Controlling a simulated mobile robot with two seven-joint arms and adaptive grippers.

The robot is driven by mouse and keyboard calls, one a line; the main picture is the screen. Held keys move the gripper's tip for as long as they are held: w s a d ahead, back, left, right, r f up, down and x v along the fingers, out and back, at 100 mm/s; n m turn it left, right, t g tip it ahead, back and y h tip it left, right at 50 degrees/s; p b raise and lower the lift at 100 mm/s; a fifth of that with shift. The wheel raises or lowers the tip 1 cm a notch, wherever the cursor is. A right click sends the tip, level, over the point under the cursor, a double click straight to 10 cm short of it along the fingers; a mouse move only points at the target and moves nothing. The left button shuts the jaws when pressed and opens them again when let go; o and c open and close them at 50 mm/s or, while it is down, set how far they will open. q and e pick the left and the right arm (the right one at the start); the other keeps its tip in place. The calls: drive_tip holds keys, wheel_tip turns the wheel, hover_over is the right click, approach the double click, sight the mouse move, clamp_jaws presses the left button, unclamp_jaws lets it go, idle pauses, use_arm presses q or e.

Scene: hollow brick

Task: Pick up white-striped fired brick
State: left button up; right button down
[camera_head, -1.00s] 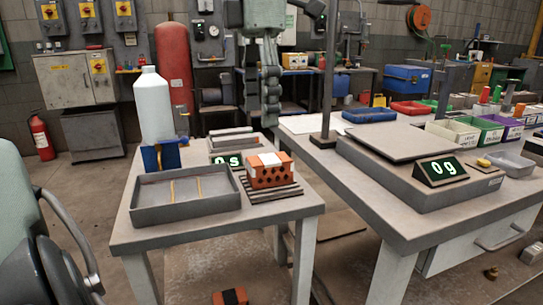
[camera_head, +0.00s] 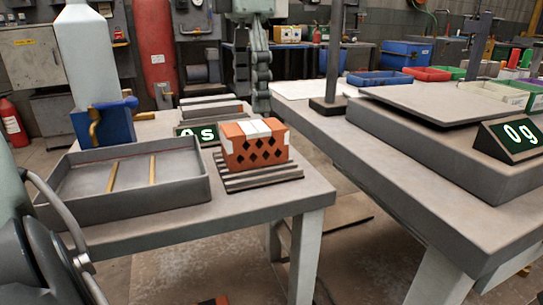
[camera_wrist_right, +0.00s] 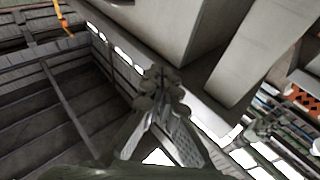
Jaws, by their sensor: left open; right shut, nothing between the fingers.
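The white-striped fired brick (camera_head: 250,150) is orange with a pale band over its top and diamond-shaped holes in its front. It rests on a dark slatted board at the small table's right side. An orange piece with dark holes, apparently this brick, shows at the right edge of the wrist view (camera_wrist_right: 302,97). My left gripper (camera_head: 72,262) is partly in view at the lower left of the head view, open, apart from the brick and left of it; its tips are cut off. My right gripper (camera_wrist_right: 160,85) is shut and empty in the wrist view.
A grey tray (camera_head: 190,184) with two thin rods lies left of the brick. Behind it stand a blue holder (camera_head: 112,124), a white bottle (camera_head: 85,50) and a display (camera_head: 198,134). A larger table (camera_head: 350,150) with a scale (camera_head: 440,105) stands right, across a gap.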

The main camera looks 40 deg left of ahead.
sight(254, 126)
use_arm(q)
drive_tip(key=shift+f, duration=0.85)
drive_tip(key=f+b, duration=0.1)
drive_tip(key=f, duration=0.4)
drive_tip(key=shift+d, duration=0.2)
use_arm(e)
drive_tip(key=r+t, duration=0.1)
drive_tip(key=s+r+t, duration=0.1)
drive_tip(key=r, duration=0.2)
drive_tip(key=shift+s+d+t+y, duration=0.15)
drive_tip(key=shift+d+t+y, duration=0.15)
drive_tip(key=shift+t, duration=0.1)
use_arm(q)
drive_tip(key=shift+c, duration=0.3)
drive_tip(key=c, duration=1.5)
